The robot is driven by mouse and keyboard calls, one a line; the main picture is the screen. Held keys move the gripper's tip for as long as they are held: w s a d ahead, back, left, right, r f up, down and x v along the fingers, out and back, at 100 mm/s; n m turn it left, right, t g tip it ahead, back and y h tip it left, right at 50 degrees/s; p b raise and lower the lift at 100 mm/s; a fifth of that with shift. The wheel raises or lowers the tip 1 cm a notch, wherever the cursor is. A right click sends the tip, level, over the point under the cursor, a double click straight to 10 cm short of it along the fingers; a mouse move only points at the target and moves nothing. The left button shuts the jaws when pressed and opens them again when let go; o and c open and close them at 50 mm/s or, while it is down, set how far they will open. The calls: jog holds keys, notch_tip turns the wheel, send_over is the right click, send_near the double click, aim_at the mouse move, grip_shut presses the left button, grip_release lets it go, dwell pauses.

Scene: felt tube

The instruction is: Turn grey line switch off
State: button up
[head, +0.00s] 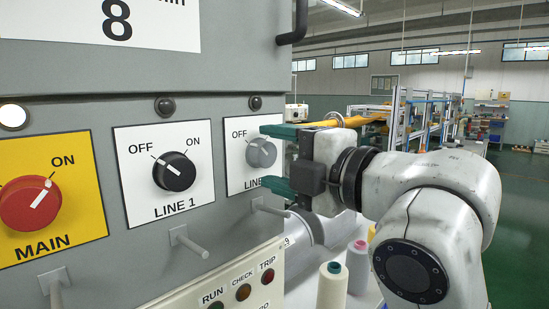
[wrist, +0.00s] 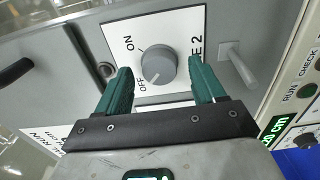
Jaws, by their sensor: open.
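The grey knob (head: 261,153) of the line switch sits on a white plate (head: 236,180) at the right end of the panel. The plate reads LINE 2 in the wrist view, with OFF and ON marks. The wrist view shows the grey knob (wrist: 158,66) between my open fingers. A pale mark on it seems to lie toward OFF, but it is too small to be sure. My gripper (head: 268,158) is open, one finger above and one below the knob in the head view; it also shows in the wrist view (wrist: 161,76). I see no contact. The upper finger hides ON in the head view.
The black LINE 1 knob (head: 174,171), pointing to OFF, and red MAIN knob (head: 31,202), pointing to ON, are to the left. Grey pegs (head: 189,242) stick out below the plates. A black hook (head: 297,25) juts out above. Thread cones (head: 332,287) stand below my gripper.

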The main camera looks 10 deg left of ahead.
jog(key=v, duration=1)
jog(key=shift+b, duration=0.35)
